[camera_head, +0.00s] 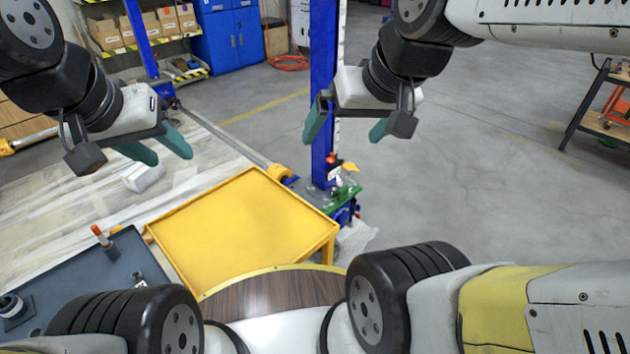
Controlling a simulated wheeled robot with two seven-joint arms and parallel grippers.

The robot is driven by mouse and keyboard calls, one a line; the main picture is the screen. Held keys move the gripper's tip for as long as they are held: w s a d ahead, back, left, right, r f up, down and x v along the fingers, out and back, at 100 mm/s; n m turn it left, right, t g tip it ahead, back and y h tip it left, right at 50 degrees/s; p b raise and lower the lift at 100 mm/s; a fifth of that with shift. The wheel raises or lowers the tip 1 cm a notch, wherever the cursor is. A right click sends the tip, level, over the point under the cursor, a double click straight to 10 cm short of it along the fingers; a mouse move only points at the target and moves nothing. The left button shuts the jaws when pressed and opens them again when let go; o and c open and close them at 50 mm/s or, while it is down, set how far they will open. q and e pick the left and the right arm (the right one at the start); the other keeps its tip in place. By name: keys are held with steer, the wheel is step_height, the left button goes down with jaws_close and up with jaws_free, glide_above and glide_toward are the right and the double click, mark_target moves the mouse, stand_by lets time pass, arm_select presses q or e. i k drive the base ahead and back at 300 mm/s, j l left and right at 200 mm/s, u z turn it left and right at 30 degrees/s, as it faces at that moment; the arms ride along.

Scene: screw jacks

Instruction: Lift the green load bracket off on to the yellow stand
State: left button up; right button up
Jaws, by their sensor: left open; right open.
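The yellow stand (240,225) is a flat, low-rimmed table in the lower middle and its top is bare. The green load bracket (345,198) is small and sits at the foot of a tall blue post, just beyond the stand's right corner. Red and yellow parts show just above it, and its lower side is partly hidden. My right gripper (343,138) is open and empty, pointing down, and appears above the bracket in the picture. My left gripper (163,151) is open and empty, up and left of the stand.
The blue post (323,60) rises close behind the bracket. A dark grey table (70,290) with an orange-handled tool (101,237) stands at lower left. A pale board (60,205) and a white block (143,177) lie left of the stand.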

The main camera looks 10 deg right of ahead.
mark_target(346, 193)
steer(key=z, duration=0.7)
steer(key=u, duration=0.3)
steer(key=i+l+u, duration=0.1)
steer(key=l+u, duration=0.65)
steer(key=l, duration=0.15)
steer(key=i+l, duration=0.1)
steer(key=l, duration=0.5)
steer(key=i+l+u, duration=0.15)
steer(key=l, duration=1.1)
steer(key=i, duration=0.3)
steer(key=j+u, duration=0.05)
